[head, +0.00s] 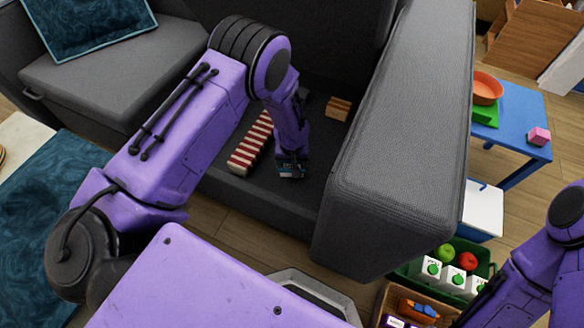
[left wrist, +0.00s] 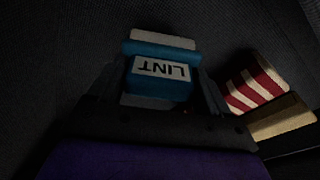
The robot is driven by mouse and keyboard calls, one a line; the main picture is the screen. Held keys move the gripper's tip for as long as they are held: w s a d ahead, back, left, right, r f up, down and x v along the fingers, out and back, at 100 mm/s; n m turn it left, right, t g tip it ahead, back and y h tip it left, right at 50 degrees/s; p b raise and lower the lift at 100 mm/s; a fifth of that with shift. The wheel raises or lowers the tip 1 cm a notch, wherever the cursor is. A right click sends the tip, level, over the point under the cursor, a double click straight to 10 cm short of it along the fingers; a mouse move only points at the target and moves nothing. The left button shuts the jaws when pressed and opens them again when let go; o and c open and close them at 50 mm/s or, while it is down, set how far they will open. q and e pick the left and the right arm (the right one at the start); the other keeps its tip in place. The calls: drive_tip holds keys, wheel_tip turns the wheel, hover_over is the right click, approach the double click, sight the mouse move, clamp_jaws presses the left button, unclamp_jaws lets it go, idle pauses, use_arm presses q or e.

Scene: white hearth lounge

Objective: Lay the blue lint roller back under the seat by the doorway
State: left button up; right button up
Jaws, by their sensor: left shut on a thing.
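My left gripper (head: 291,163) is shut on the blue lint roller (head: 291,171), low over the dark open space under the seat (head: 222,190), beside the sofa arm. In the left wrist view the roller (left wrist: 162,70) sits between both fingers, its white "LINT" label showing upside down. I cannot tell if it touches the floor of the space. The raised seat panel (head: 300,40) appears to stand at the back. My right arm shows at the lower right, but its gripper is out of view.
A red-and-white striped thing (head: 252,143) lies just left of my left gripper, and a small wooden block (head: 338,108) lies behind it to the right. The thick grey sofa arm (head: 400,140) rises on the right.

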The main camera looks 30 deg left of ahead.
sight(292, 167)
use_arm(q)
wheel_tip(292, 167, down, 3)
drive_tip(key=shift+f+b, duration=0.15)
drive_tip(key=shift+b, duration=0.4)
drive_tip(key=o, duration=0.9)
drive_tip(key=shift+o, duration=0.2)
wheel_tip(292, 167, up, 12)
drive_tip(key=s+p, duration=0.1)
drive_tip(key=p, duration=0.3)
drive_tip(key=shift+s+d, duration=0.3)
drive_tip(key=shift+d, duration=0.1)
